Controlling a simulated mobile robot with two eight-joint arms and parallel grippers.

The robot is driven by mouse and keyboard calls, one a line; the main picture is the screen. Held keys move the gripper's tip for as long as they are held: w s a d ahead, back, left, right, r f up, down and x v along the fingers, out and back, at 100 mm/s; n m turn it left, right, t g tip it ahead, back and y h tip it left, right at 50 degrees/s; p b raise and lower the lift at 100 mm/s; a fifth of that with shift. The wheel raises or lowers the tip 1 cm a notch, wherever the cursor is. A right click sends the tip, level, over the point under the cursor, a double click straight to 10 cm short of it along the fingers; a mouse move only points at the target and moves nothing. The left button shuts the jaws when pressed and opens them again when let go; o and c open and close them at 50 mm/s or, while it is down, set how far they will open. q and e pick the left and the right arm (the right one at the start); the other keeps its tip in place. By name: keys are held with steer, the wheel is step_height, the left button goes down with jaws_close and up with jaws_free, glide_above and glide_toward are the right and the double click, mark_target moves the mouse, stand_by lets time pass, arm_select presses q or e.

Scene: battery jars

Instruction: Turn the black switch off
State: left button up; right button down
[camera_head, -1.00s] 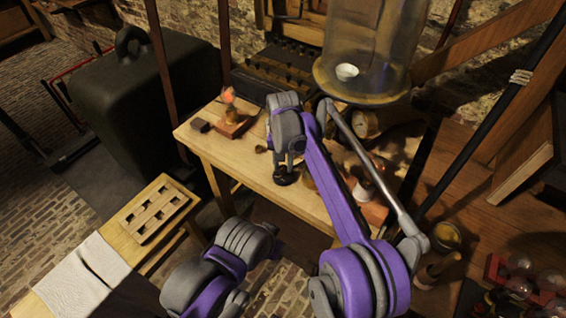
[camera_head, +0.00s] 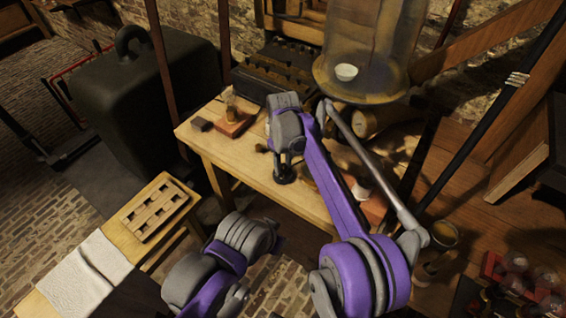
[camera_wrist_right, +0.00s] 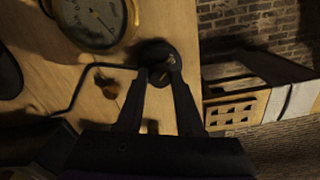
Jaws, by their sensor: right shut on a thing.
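The black switch (camera_head: 284,177) sits on the wooden table near its front edge, a small round dark base mostly hidden under my right gripper (camera_head: 284,160). In the right wrist view the round black switch (camera_wrist_right: 153,52) lies at the tips of my right gripper (camera_wrist_right: 158,76). The two fingers are shut on its small lever, which is dark and hard to make out. A small lamp on a red-brown wooden block (camera_head: 233,125) stands at the table's back left and shows no glow. My left gripper is not in view.
A glass bell jar (camera_head: 365,45) stands behind the table. A brass-rimmed dial (camera_wrist_right: 95,20) and a small brass knob (camera_wrist_right: 110,88) are near the switch. A slotted wooden rack (camera_head: 153,212) is on the lower bench.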

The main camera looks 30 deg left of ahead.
mark_target(283, 166)
steer(key=shift+n, duration=0.6)
steer(key=c, duration=0.5)
jaws_free()
steer(key=shift+c, duration=0.2)
steer(key=shift+r, duration=0.1)
step_height(283, 166, up, 11)
steer(key=p, duration=0.1)
steer(key=shift+f, duration=0.2)
